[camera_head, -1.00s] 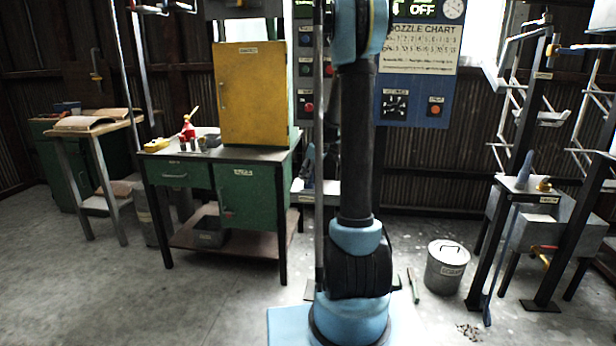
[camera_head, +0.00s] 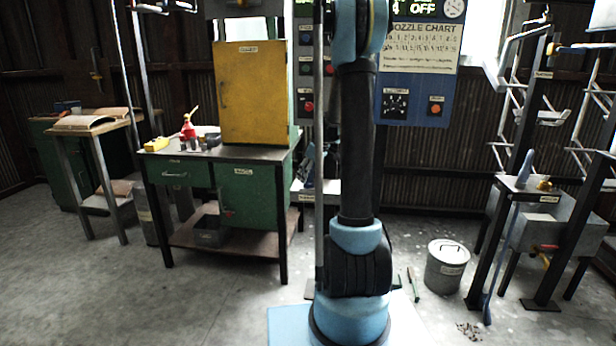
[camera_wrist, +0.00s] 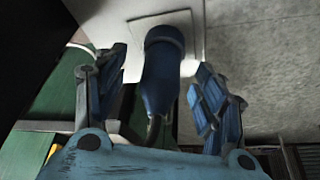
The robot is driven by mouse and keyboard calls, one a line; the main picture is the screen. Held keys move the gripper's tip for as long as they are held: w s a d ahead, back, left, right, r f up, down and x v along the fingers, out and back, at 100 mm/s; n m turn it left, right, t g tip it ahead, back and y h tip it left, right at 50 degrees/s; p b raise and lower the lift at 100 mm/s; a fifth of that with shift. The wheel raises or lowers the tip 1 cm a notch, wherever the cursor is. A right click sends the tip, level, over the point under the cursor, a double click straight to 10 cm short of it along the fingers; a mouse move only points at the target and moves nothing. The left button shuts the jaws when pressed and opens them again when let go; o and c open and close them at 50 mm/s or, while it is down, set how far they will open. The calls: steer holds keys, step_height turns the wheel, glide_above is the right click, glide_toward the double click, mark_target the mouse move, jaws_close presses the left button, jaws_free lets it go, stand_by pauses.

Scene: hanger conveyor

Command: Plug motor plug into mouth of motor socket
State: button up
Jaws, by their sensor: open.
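In the wrist view, my gripper (camera_wrist: 160,69) is open, with one blue finger on each side of a blue plug-like body (camera_wrist: 160,80). The body has a wide dark-blue collar at its top and narrows downward to a dark cord. Gaps show between it and both fingers. Its collar end lies against a pale square plate (camera_wrist: 150,22) on a white surface. I cannot tell how deep it sits, and no socket mouth is visible.
A green workbench (camera_head: 250,195) with a yellow cabinet (camera_head: 250,95) stands left of my arm. A blue control panel (camera_head: 412,108) is behind it. A grey bin (camera_head: 446,270) and a dark rack (camera_head: 480,245) stand at right. Open floor lies at front left.

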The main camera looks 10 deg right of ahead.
steer(key=v, duration=1.1)
steer(key=shift+r, duration=0.35)
steer(key=shift+s+d, duration=0.1)
steer(key=s+a+f+m+h, duration=0.1)
steer(key=s+a+m, duration=0.1)
steer(key=s, duration=1)
steer(key=s+a+m+h, duration=0.1)
steer(key=s+a+m, duration=0.1)
steer(key=s, duration=0.9)
steer(key=s+f+m, duration=0.2)
steer(key=s+f, duration=0.3)
steer(key=s, duration=0.4)
steer(key=s+f+m+g+h, duration=0.1)
steer(key=s+f+m, duration=0.1)
steer(key=s+f, duration=0.4)
steer(key=s+d, duration=0.1)
steer(key=s, duration=0.2)
steer(key=shift+m, duration=0.4)
steer(key=shift+f, duration=0.15)
